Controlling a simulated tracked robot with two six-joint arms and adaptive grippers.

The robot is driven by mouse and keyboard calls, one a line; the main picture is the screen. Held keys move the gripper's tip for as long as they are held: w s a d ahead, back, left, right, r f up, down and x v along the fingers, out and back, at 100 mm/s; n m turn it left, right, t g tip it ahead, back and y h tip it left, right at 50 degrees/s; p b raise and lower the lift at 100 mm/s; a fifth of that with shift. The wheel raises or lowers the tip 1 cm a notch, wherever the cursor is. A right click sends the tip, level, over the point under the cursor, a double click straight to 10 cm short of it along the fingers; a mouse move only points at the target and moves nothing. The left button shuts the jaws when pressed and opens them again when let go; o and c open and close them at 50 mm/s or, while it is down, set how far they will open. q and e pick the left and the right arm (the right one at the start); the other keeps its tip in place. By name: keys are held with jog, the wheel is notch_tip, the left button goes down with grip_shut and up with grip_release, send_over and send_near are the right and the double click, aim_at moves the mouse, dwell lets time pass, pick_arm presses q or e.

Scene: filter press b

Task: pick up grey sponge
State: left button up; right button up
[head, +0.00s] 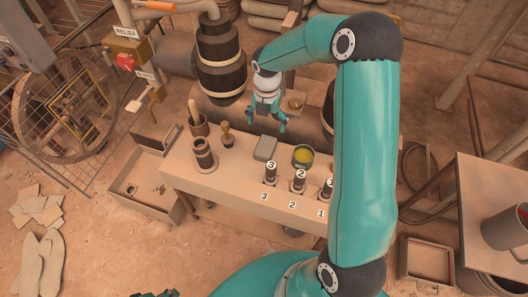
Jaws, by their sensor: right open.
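The grey sponge (265,147) is a small rounded grey block lying flat on the pale workbench (235,182), left of a green-rimmed tin with yellow contents (303,156). My right gripper (265,119) hangs above the back part of the bench, fingers spread and empty. In the picture it is just above the sponge and apart from it; its exact height is unclear. Of my left arm, only a dark sliver shows at the bottom edge, probably the left gripper (155,294), and its jaws cannot be made out.
A dark cylinder (203,155), a wooden-handled stamp (227,136) and a cup with a handle (198,125) stand left of the sponge. Numbered dark posts (299,181) line the front right. An open tray (140,185) adjoins the bench's left. The front left bench top is clear.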

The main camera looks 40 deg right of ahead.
aim_at(266, 146)
notch_tip(266, 146, down, 8)
jog(key=shift+a+r+b, duration=0.1)
jog(key=shift+r+b, duration=0.15)
jog(key=shift+b, duration=0.35)
notch_tip(266, 146, down, 5)
jog(key=shift+s+a+f+b, duration=0.1)
jog(key=shift+b, duration=0.6)
jog(key=c, duration=1.2)
notch_tip(266, 146, up, 20)
jog(key=p, duration=0.4)
